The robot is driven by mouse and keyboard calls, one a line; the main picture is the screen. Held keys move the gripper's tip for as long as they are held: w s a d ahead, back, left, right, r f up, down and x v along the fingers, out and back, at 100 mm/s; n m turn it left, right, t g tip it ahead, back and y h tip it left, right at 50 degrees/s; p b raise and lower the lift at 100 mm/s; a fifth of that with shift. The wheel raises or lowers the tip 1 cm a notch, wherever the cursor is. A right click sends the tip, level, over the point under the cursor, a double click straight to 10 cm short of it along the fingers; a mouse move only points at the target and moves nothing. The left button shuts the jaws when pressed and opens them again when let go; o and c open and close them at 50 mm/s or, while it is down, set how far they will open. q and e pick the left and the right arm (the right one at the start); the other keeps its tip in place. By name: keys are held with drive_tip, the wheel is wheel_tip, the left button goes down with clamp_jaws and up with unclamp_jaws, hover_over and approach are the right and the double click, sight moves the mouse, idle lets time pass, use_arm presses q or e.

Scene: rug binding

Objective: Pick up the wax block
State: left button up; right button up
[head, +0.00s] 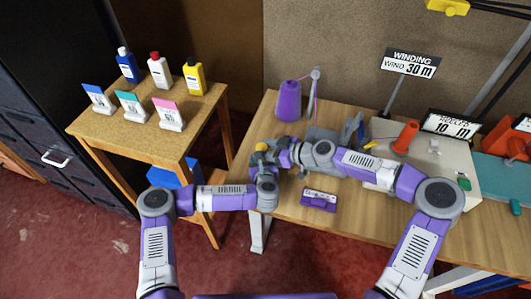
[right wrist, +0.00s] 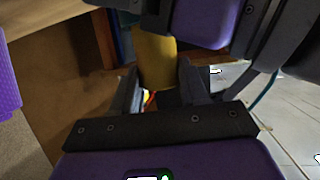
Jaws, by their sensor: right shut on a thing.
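The wax block appears to be the yellow piece (head: 261,147) at the end of my right arm, above the left edge of the workbench. It shows in the right wrist view as a yellow upright body (right wrist: 156,58). My right gripper (head: 266,157) is shut on it, with one dark finger on each side in the right wrist view (right wrist: 158,88). My left arm's end is close below and beside the right gripper. The left gripper's fingers cannot be made out there.
A small purple labelled object (head: 318,200) lies on the workbench (head: 345,225). A purple cone spool (head: 288,101) stands at its back left. A pale machine (head: 440,165) with an orange cone fills the right. A side table (head: 150,142) holds bottles and cards.

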drive_tip(key=f+v, duration=0.2)
drive_tip(key=v, duration=2.3)
drive_tip(key=shift+s+d, duration=0.4)
drive_tip(key=shift+d, duration=0.3)
use_arm(q)
drive_tip(key=o, duration=1.2)
